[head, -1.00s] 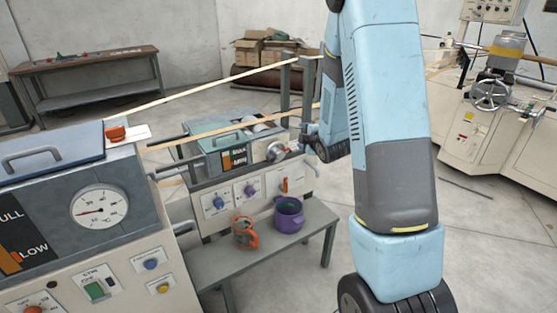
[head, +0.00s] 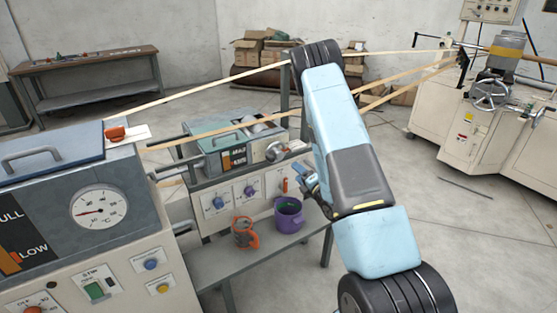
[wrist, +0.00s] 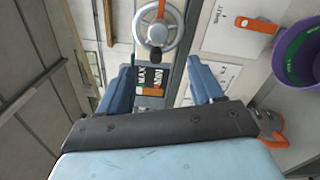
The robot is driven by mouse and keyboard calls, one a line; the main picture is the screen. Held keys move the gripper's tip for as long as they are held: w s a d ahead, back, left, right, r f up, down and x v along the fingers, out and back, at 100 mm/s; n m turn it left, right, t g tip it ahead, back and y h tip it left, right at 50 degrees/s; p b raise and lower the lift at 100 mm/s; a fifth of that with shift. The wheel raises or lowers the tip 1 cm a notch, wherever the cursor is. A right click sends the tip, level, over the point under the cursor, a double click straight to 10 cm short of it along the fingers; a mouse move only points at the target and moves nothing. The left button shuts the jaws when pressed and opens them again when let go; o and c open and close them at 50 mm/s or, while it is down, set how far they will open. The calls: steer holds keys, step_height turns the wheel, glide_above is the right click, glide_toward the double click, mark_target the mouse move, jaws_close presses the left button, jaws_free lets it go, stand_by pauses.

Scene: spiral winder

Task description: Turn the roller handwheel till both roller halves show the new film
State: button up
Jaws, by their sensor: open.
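The roller handwheel (head: 276,151) is a small grey wheel on the front of the green-topped machine (head: 215,142). A black, orange and white label panel (wrist: 150,88) shows between the fingers. I cannot make out the film on the roller halves.
Film strips (head: 210,86) run above the machine. A gauge cabinet (head: 60,230) stands at left.

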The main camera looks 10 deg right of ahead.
mark_target(279, 157)
steer(key=x, duration=1.3)
